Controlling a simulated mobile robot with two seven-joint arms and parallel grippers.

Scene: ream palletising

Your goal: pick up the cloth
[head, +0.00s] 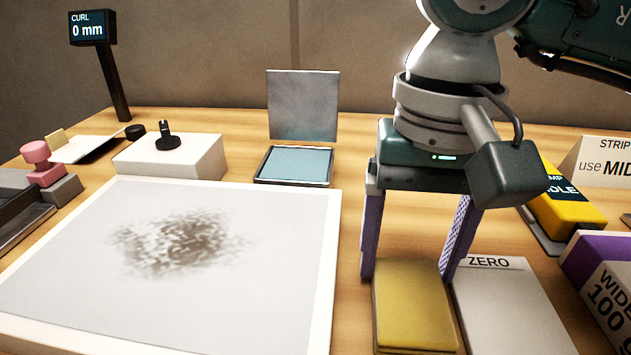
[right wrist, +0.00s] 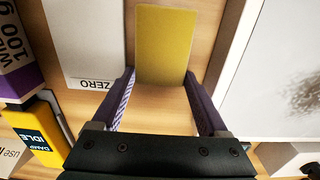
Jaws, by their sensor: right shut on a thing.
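The cloth (head: 412,305) is a yellow, folded, pad-like block at the lower middle right of the head view. It also shows in the right wrist view (right wrist: 165,45), at the top between the fingers. My right gripper (head: 409,272) points down over its far end, with one purple finger at each side. In the right wrist view the fingertips (right wrist: 160,78) close on the cloth's near end. The cloth looks flat and low at the table; I cannot tell whether it touches the wood. My left gripper is not in view.
A white board (head: 300,290) with a dark smudge lies left of the cloth. A pale plate marked ZERO (head: 515,310) lies close on its right. Further right are a yellow damp device (head: 565,212) and a purple-and-white box (head: 600,285). A blue-topped tray (head: 295,165) stands behind.

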